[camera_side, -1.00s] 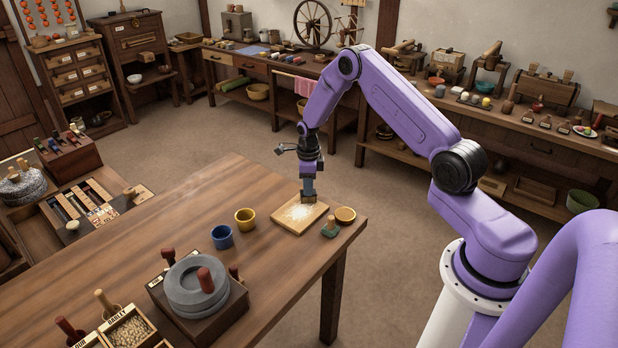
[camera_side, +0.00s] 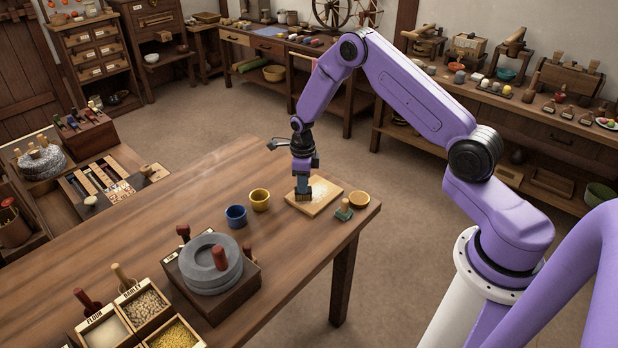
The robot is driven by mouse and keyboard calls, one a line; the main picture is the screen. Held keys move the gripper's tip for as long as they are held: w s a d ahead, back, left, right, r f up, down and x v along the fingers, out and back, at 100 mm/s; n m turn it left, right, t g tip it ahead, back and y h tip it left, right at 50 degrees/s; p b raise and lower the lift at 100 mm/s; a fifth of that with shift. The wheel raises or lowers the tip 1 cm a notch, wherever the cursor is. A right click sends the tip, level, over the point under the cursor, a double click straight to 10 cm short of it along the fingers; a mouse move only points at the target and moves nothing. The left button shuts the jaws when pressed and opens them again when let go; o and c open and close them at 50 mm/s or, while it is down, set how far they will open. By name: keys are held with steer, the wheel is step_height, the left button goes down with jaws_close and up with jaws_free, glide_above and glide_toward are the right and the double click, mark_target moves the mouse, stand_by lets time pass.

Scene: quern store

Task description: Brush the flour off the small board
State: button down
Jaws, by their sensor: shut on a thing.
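The small board (camera_side: 328,190) is a pale wooden rectangle lying flat near the right end of the table. My gripper (camera_side: 302,184) points down over its left part. It is shut on a small dark brush-like tool (camera_side: 303,196), whose lower end is at the board's surface; whether it touches cannot be told. The tool is small and partly hidden by the fingers.
A wooden bowl (camera_side: 359,199) and a green-based knobbed tool (camera_side: 343,211) stand just right of the board. A grey quern (camera_side: 212,264) is nearer the camera. The table's right edge is close.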

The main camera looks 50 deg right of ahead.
steer(key=shift+a, duration=0.9)
steer(key=shift+s, duration=0.45)
steer(key=shift+s+d, duration=0.1)
steer(key=shift+d, duration=5.5)
steer(key=shift+s+d, duration=0.15)
steer(key=shift+s+a, duration=0.3)
steer(key=shift+a, duration=5.5)
step_height(320, 180, up, 8)
steer(key=shift+d, duration=0.1)
